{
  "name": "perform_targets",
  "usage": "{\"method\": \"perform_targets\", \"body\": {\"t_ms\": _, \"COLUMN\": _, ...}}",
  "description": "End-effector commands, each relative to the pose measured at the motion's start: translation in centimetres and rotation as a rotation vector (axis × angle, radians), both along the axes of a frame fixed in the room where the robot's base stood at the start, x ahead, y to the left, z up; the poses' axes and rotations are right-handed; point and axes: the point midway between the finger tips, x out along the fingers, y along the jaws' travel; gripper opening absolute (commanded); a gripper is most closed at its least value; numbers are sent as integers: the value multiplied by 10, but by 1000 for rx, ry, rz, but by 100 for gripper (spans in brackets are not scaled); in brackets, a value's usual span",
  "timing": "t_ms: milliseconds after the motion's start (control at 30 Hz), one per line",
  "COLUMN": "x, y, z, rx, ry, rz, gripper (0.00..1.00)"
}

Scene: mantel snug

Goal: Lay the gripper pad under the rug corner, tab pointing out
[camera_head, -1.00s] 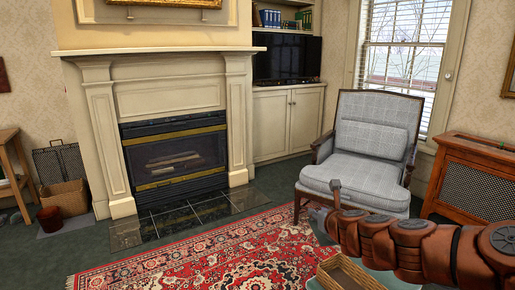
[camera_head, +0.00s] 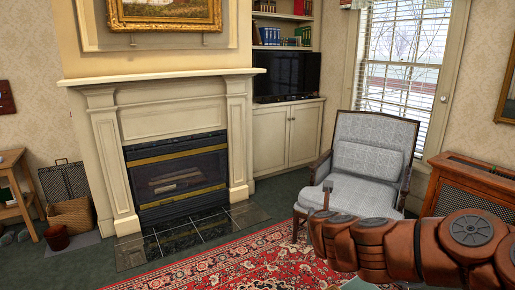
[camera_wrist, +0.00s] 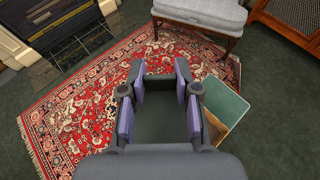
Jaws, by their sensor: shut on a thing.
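In the wrist view my gripper (camera_wrist: 159,78) is shut on a dark, flat thing (camera_wrist: 158,128) between its purple-padded fingers. It looks like the gripper pad, but its tab cannot be made out. It is held above the red patterned rug (camera_wrist: 85,110), which also shows in the head view (camera_head: 245,262). A fringed rug corner (camera_wrist: 22,122) lies flat at the left of the wrist view, well apart from the gripper. In the head view my arm comes in from the right, and the pad cannot be made out.
A grey armchair (camera_head: 362,165) stands at the rug's far side. The fireplace (camera_head: 175,175) has a tiled hearth (camera_head: 185,236). Green carpet is open at left.

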Motion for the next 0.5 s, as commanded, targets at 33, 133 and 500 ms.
{"method": "perform_targets", "body": {"t_ms": 33, "x": -1, "y": 2, "z": 20, "rx": -1, "ry": -2, "rz": -11, "gripper": 2}}
{"method": "perform_targets", "body": {"t_ms": 133, "x": -3, "y": 1, "z": 38, "rx": -6, "ry": -5, "rz": -42, "gripper": 2}}
{"method": "perform_targets", "body": {"t_ms": 500, "x": -9, "y": -1, "z": 74, "rx": -13, "ry": -14, "rz": -112, "gripper": 2}}
